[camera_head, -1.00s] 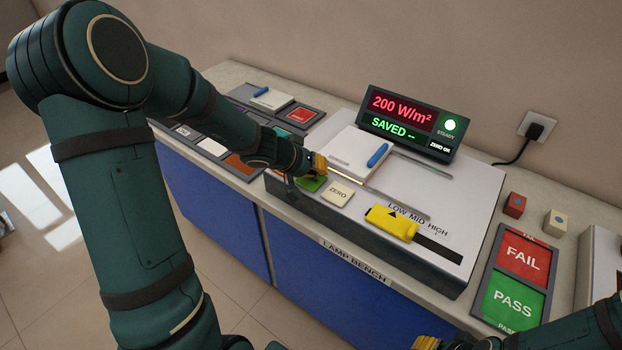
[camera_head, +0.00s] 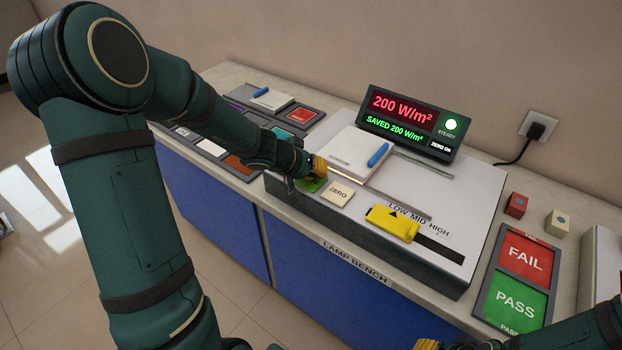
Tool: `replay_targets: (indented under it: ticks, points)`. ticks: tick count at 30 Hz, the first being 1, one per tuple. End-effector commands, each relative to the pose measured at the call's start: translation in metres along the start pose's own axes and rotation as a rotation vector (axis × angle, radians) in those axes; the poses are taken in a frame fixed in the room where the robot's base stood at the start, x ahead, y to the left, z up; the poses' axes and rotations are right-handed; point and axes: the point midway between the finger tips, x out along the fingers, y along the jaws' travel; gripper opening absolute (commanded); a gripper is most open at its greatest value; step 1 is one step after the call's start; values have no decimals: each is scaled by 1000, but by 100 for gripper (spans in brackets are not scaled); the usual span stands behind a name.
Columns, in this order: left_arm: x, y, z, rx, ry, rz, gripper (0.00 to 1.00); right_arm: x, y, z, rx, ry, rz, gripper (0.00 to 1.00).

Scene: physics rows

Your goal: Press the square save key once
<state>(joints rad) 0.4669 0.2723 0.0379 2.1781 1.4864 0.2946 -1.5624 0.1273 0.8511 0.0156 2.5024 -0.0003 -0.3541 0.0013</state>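The green save key (camera_head: 311,186) lies on the front left of the grey lamp bench top, partly hidden by my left gripper (camera_head: 318,172). The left gripper's yellow fingertips are over or beside the key; I cannot tell whether they touch it, and their gap does not show. My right gripper (camera_head: 427,345) shows only as yellow tips at the bottom edge.
The cream ZERO key (camera_head: 338,193) is just right of the save key. A yellow slider (camera_head: 392,222) sits by LOW MID HIGH. A white block with a blue handle (camera_head: 357,151) stands behind. FAIL (camera_head: 526,253) and PASS (camera_head: 515,300) pads lie right.

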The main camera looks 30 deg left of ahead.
Motion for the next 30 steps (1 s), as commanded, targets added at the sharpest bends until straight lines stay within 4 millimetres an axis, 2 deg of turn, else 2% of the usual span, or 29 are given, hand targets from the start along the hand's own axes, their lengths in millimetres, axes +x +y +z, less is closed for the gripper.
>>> replay_targets:
  ticks: [30]
  points:
    - [-12,9,-8,-1,-1,0,0,-10,-4,-1,0,0,0,45]
